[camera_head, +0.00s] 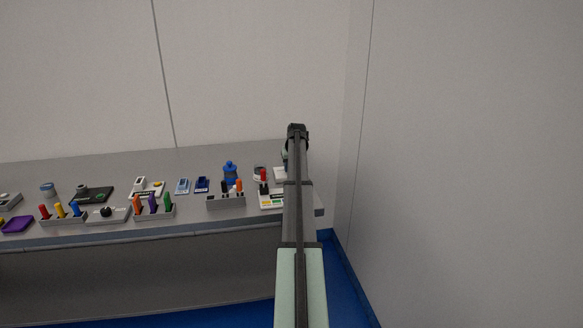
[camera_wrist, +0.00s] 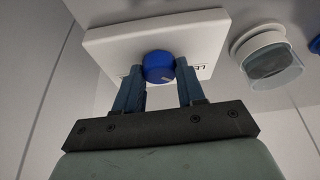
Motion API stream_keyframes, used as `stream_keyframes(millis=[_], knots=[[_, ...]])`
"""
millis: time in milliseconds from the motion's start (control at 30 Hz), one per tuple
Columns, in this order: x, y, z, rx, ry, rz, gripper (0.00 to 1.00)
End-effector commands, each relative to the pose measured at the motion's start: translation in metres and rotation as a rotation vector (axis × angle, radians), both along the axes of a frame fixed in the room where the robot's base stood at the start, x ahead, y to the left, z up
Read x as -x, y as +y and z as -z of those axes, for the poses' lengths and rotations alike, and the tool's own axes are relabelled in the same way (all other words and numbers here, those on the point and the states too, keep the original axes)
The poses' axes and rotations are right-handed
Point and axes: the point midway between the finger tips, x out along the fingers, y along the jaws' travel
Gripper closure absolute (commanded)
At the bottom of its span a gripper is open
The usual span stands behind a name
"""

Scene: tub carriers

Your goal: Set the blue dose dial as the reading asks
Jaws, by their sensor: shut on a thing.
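The blue dose dial (camera_wrist: 159,67) sits on a white plate (camera_wrist: 112,45) in the wrist view. My gripper (camera_wrist: 160,72) has one finger on each side of the dial and is shut on it. A pale mark on the dial's face points to the lower right in that view. Part of dark lettering shows on the plate just right of the right finger; it is cut off and I cannot read the whole. In the head view my arm hides the dial and the fingers. A corner of a white plate (camera_head: 279,175) shows left of the arm.
A grey-and-white round jar (camera_wrist: 268,60) stands right of the plate. On the grey bench (camera_head: 100,170), left of my arm, are a blue bottle (camera_head: 230,173), a grey pen rack (camera_head: 226,202) and several small devices. A wall stands close on the right.

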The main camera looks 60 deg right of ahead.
Motion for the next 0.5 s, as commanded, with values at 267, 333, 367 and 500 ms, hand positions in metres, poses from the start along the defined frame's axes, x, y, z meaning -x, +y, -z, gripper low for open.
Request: stream_keyframes(millis=[267,333,367,500], knots=[[0.0004,0.0002,0.0,0.0,0.001,-0.056,0.91],[0.0005,0.0003,0.0,-0.001,0.002,-0.061,0.91],[0.0005,0.0002,0.0,-0.001,0.002,-0.061,0.91],[0.0006,0.0003,0.0,-0.001,0.002,-0.062,0.91]])
